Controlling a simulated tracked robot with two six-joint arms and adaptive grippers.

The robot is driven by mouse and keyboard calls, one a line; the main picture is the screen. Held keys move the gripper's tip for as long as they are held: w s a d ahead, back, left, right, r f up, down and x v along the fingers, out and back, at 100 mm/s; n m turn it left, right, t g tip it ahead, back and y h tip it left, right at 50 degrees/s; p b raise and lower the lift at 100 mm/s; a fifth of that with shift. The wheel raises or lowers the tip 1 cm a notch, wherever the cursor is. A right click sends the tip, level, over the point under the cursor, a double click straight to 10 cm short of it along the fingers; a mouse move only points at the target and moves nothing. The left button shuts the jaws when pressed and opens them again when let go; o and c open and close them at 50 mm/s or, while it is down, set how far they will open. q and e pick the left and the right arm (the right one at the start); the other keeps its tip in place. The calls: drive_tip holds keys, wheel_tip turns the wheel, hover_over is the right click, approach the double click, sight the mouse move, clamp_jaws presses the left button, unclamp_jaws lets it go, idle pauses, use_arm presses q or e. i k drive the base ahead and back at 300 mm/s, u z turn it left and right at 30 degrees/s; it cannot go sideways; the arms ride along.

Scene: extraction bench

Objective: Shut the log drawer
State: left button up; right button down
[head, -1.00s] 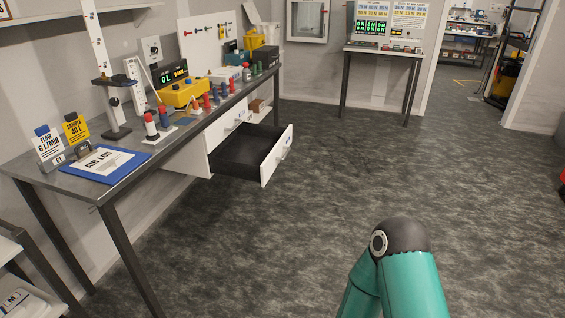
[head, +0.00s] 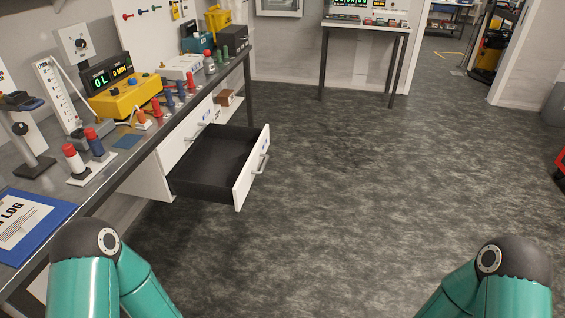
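The log drawer (head: 212,165) stands pulled out from under the bench in the head view. Its inside is dark and looks empty. Its white front panel (head: 251,168) carries a pale bar handle (head: 261,164) and faces right, over open floor. A closed white drawer front with its own handle (head: 197,137) shows behind it. Teal links of both my arms show at the lower left and lower right of the picture, apart from the drawer. Neither gripper is in view.
The grey bench (head: 113,164) runs along the left, crowded with a yellow meter box (head: 125,97), coloured plugs and a blue clipboard (head: 35,222). A small table (head: 366,29) stands at the back. The floor (head: 350,190) right of the drawer is clear.

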sight(221, 166)
drive_tip(key=u, duration=0.2)
drive_tip(key=i, duration=1.25)
drive_tip(key=u, duration=0.65)
